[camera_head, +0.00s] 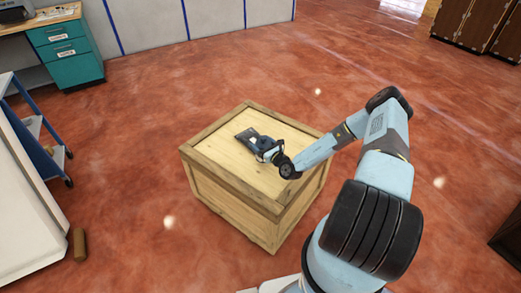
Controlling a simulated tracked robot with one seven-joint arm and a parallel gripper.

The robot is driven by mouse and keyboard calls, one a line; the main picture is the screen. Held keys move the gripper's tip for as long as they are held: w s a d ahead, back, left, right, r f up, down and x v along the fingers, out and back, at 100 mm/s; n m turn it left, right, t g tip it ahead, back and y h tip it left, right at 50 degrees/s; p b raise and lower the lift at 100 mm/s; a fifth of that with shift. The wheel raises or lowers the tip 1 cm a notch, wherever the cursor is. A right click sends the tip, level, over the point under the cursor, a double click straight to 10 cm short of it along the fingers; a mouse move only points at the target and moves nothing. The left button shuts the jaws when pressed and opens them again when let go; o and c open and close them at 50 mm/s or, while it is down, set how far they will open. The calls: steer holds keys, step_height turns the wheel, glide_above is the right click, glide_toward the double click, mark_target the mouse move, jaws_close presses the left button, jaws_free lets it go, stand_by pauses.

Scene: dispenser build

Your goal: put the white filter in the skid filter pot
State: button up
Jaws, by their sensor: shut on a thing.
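My gripper (249,138) is dark and reaches in from the right, low over the top of a wooden crate (210,158). Its jaws are shut on a small pale thing (254,142), which looks like the white filter; the fingers hide much of it. I cannot tell whether it touches the crate top. I cannot make out the skid filter pot in this view.
A teal drawer cabinet (72,61) stands at the upper left, with a blue cart (42,150) below it. A brown cylinder (79,244) is on the floor beside a white panel (28,215). Brown cabinets (480,25) stand at the far right. Red floor around the crate is open.

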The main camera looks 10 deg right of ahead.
steer(key=shift+w+a+f, duration=0.2)
steer(key=shift+w+f, duration=0.05)
steer(key=shift+f, duration=0.05)
steer(key=shift+w+f, duration=0.1)
steer(key=shift+f, duration=1.55)
steer(key=o, duration=0.9)
steer(key=shift+f, duration=0.1)
steer(key=shift+o, duration=0.2)
steer(key=v, duration=1.2)
